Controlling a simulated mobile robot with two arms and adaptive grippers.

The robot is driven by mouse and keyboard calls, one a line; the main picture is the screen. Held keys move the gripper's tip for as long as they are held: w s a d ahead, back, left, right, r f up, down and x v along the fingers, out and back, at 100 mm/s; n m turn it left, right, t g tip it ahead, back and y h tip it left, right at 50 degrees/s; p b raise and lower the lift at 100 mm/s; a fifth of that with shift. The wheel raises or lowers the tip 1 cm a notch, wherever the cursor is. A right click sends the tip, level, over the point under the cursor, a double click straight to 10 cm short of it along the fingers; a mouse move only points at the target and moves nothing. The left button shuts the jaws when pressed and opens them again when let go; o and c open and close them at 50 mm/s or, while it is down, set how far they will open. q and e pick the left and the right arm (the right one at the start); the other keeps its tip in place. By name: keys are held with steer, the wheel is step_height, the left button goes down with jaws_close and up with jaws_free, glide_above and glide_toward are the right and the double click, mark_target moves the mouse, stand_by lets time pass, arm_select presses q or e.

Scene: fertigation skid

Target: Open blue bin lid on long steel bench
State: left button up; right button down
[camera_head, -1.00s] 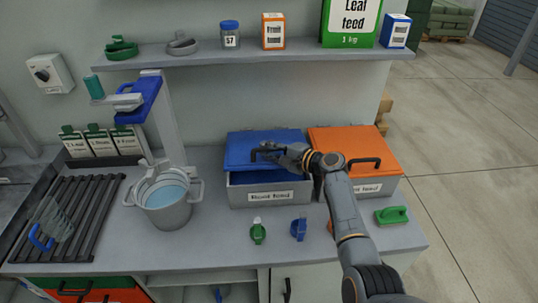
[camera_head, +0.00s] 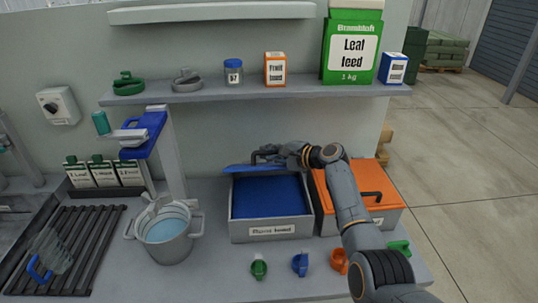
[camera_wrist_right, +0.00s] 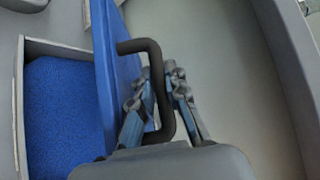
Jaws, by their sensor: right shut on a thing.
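The blue bin lid (camera_head: 250,169) is raised and appears nearly edge-on at the back of its grey bin (camera_head: 239,232). The bin stands open, with blue granular contents (camera_head: 268,196) showing inside. In the wrist view the lid (camera_wrist_right: 118,75) stands steeply, with its black handle (camera_wrist_right: 155,70) toward my right gripper (camera_wrist_right: 160,88). The right gripper also shows in the head view (camera_head: 280,152), shut around the lid's handle behind and above the bin opening. My left gripper is not in view.
An orange-lidded bin (camera_head: 385,178) stands close on the right, partly behind my right arm. A shelf (camera_head: 210,97) with several containers runs above. A bucket of liquid (camera_head: 165,250) stands at left. Green, blue and orange small items (camera_head: 300,264) lie in front.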

steer(key=shift+r, duration=0.1)
steer(key=c, duration=1.3)
jaws_free()
steer(key=shift+c, duration=0.2)
steer(key=shift+d, duration=0.1)
steer(key=v, duration=1.2)
